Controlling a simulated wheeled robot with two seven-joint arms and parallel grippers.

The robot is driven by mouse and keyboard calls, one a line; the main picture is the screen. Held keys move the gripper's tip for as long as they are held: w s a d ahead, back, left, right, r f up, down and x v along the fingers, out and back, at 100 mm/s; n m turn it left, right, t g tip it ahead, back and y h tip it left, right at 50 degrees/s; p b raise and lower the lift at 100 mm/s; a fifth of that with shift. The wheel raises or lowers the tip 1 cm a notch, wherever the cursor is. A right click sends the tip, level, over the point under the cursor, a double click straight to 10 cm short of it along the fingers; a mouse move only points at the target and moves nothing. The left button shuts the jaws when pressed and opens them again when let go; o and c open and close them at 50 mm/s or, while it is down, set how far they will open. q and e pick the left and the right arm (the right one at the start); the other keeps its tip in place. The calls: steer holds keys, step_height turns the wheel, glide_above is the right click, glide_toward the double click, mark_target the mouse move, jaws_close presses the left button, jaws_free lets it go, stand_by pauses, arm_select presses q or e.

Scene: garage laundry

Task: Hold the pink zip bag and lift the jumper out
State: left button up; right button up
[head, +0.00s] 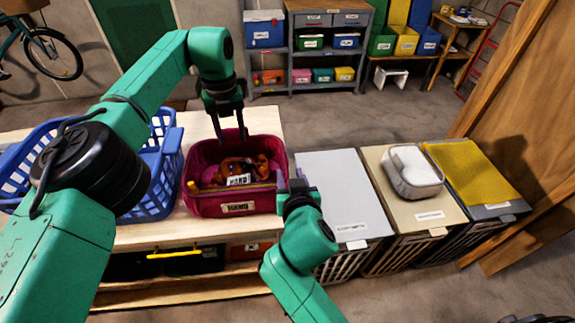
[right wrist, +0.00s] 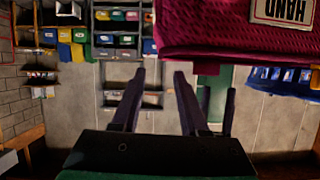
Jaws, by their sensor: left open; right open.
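The pink zip bag (head: 202,204) stands open on the light bench top, a label on its front. Its dark pink side and a "HAND" label fill the top right of the right wrist view (right wrist: 205,28). The orange-brown jumper (head: 252,163) lies bunched inside, with a white label on it. My left gripper (head: 231,137) is open, pointing down at the bag's back rim; I cannot tell whether it touches. My right gripper (head: 291,180) is open beside the bag's right end. In the right wrist view its fingers (right wrist: 159,72) are apart with nothing between them.
A blue laundry basket (head: 165,190) stands left of the bag, behind my left arm. A clear-sided case (head: 412,172) sits on the beige one. Shelves (head: 325,65) stand at the back.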

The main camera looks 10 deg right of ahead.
mark_target(285, 160)
arm_select(q)
steer(key=shift+w+f, duration=0.1)
steer(key=shift+w, duration=0.05)
arm_select(e)
steer(key=x, duration=1.2)
steer(key=shift+w+f, duration=0.2)
steer(key=shift+w, duration=0.1)
jaws_close()
stand_by(0.4)
